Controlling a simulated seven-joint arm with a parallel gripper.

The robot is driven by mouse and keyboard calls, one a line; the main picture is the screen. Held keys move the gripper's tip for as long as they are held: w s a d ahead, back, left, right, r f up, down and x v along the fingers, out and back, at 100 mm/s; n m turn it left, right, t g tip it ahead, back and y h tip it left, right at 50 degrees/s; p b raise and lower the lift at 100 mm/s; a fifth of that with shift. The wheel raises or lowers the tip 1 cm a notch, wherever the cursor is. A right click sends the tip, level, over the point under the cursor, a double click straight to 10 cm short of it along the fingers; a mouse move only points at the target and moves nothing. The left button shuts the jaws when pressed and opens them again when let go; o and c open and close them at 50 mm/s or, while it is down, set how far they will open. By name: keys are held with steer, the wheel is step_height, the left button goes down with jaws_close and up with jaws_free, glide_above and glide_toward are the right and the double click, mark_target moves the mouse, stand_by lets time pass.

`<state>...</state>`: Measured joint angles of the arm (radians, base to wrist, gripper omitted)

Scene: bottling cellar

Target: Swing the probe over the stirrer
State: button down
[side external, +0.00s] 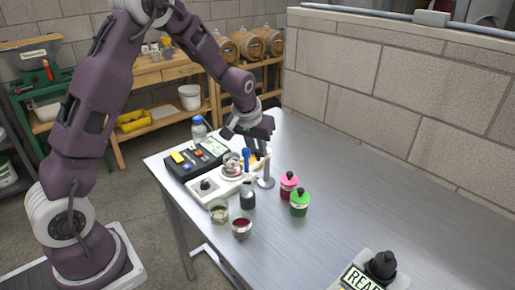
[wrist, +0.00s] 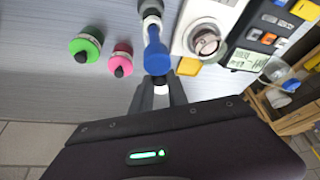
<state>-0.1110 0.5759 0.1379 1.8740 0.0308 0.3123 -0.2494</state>
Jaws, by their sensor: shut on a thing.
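The blue probe (side external: 246,158) is beside the slim metal stand (side external: 268,182); in the wrist view the blue probe (wrist: 157,58) lies left of the glass beaker (wrist: 205,41). My gripper (side external: 257,148) is low by the stand, shut on the probe; its fingers (wrist: 161,90) close on a pale part at the probe's blue end. The white stirrer (side external: 208,190) has a black knob and carries the beaker (side external: 232,165). The probe is beside the beaker, not over its middle. The probe's tip is not clear in either view.
A dark meter box (side external: 183,168) stands behind the stirrer. The table's right side is largely clear.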

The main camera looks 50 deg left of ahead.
steer(key=shift+a, duration=0.1)
steer(key=w+a+m+h, duration=0.2)
steer(key=a+m+h, duration=0.3)
steer(key=m, duration=0.9)
steer(key=shift+a+g, duration=0.4)
steer(key=shift+a, duration=0.2)
steer(key=c, duration=1.3)
jaws_free()
steer(key=v, duration=0.7)
